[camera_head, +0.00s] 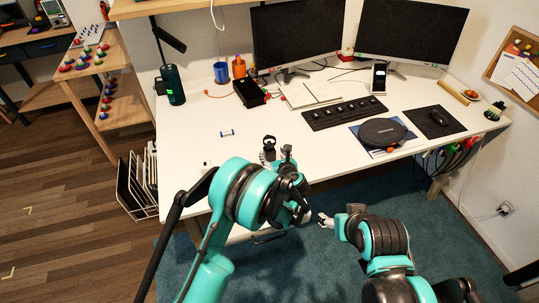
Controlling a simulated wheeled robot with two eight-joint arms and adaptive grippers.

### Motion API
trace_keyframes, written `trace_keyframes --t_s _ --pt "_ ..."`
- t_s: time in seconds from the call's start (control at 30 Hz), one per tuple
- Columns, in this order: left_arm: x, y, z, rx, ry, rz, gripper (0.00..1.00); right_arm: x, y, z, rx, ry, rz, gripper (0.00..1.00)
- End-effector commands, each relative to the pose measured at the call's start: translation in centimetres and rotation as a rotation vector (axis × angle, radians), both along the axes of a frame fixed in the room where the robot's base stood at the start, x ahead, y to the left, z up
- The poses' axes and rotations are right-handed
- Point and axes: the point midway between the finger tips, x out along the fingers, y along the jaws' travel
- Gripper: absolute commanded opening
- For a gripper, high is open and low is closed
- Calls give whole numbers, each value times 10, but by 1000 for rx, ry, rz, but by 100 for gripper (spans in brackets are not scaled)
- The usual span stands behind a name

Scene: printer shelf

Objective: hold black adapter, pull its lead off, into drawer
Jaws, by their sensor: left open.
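A black box (250,92), which looks like the adapter, lies at the back left of the white desk. Small red-orange parts and a thin reddish lead (218,96) show beside it; I cannot tell just where the lead joins. My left gripper (287,156) is open near the desk's front edge, well in front of the box and apart from it. My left arm hides part of it. My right gripper (324,219) is in front of the desk, below its edge, and appears empty; its finger gap is too small to judge. No open drawer is clearly visible.
A small black round-topped item (269,143) stands beside my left gripper. A blue-white battery-like cylinder (227,132), dark green bottle (173,85), notebook (312,93), keyboard (344,112) and black disc (383,132) are on the desk (190,140). Its middle front is mostly clear.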

Motion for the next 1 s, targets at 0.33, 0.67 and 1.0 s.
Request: trace_keyframes --t_s 0.33,0.67,1.0 --pt "33 11 -30 -1 0 1 64 0 0 -23 1 1 -2 64" --pt "44 14 -31 1 0 0 61 0 0 -24 1 1 -2 64" --pt "44 14 -31 1 0 0 7 0 0 -24 1 1 -2 64"
